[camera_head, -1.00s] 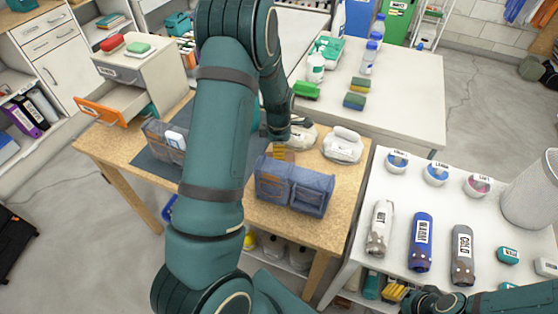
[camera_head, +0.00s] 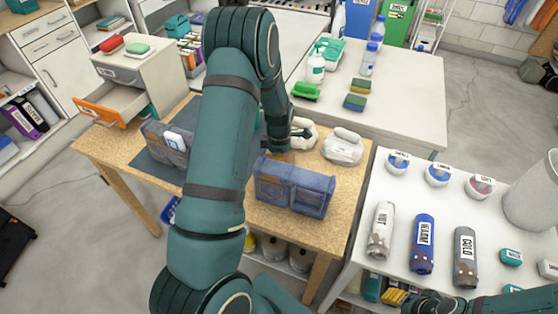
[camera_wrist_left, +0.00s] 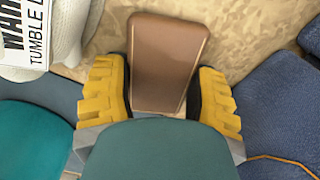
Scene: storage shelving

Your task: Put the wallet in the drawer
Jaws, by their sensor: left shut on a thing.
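The wallet (camera_wrist_left: 168,62) is a flat brown rounded rectangle, seen in the left wrist view between the yellow fingers of my left gripper (camera_wrist_left: 165,95). My left gripper is shut on it, over the wooden table. In the head view my left gripper (camera_head: 283,155) is low behind the blue denim organizer, and I cannot make out the wallet. The drawer (camera_head: 108,108), with an orange front, stands pulled open in the small cabinet at the left. My right gripper (camera_head: 393,298) shows only partly at the bottom edge, beside the white table; its opening is unclear.
Denim organizers (camera_head: 293,186) and a white bundle (camera_head: 343,147) stand near my left gripper on the wooden table (camera_head: 262,217). A small cabinet (camera_head: 160,70) carries red and green items on top.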

